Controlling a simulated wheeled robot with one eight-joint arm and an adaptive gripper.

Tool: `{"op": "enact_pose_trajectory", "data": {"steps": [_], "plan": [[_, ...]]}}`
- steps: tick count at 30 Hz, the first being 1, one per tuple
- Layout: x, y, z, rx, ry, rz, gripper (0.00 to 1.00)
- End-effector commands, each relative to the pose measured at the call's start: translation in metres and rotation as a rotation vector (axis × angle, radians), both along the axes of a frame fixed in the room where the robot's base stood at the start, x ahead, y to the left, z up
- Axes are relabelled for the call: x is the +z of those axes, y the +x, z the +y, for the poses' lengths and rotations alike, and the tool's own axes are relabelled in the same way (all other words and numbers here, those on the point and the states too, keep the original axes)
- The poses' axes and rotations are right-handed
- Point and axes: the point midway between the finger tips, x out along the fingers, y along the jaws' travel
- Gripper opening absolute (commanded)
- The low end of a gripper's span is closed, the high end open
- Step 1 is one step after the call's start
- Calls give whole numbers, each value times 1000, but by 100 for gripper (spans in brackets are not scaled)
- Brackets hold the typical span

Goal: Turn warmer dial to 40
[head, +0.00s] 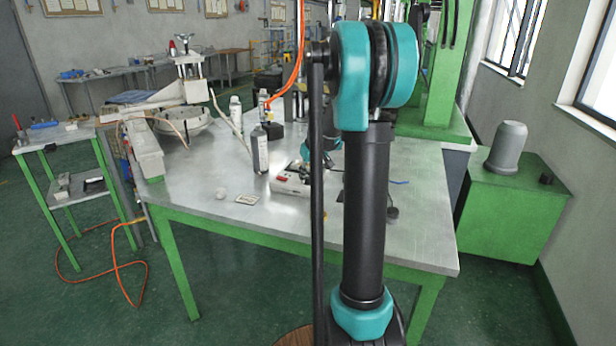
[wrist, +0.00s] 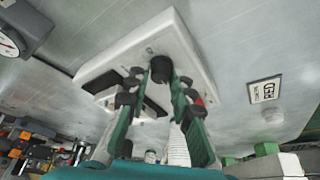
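The warmer is a white box (head: 290,187) on the metal table in the head view, partly hidden behind my arm. It fills the upper middle of the wrist view (wrist: 178,38), tilted in the picture. Its dial, a black round knob (wrist: 161,67), stands out from the white face; I cannot read its setting. My gripper (wrist: 160,80) has its two green fingers apart, with the tips on either side of the knob. I cannot tell whether they touch it. In the head view the gripper is mostly hidden by my arm. A red switch (head: 282,179) shows on the warmer.
A gauge (wrist: 10,42) is at the wrist view's left. The table's front is mostly clear.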

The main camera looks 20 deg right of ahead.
Motion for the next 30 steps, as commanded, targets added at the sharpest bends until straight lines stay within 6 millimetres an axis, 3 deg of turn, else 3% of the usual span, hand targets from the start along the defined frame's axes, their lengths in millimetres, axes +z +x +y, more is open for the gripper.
{"op": "enact_pose_trajectory", "data": {"steps": [3, 14, 30], "plan": [[0, 0, 0, 0, 0, 0, 0], [0, 0, 1, -48, -2, 0, 0], [0, 1, 4, -475, -1, -1, 0]]}}
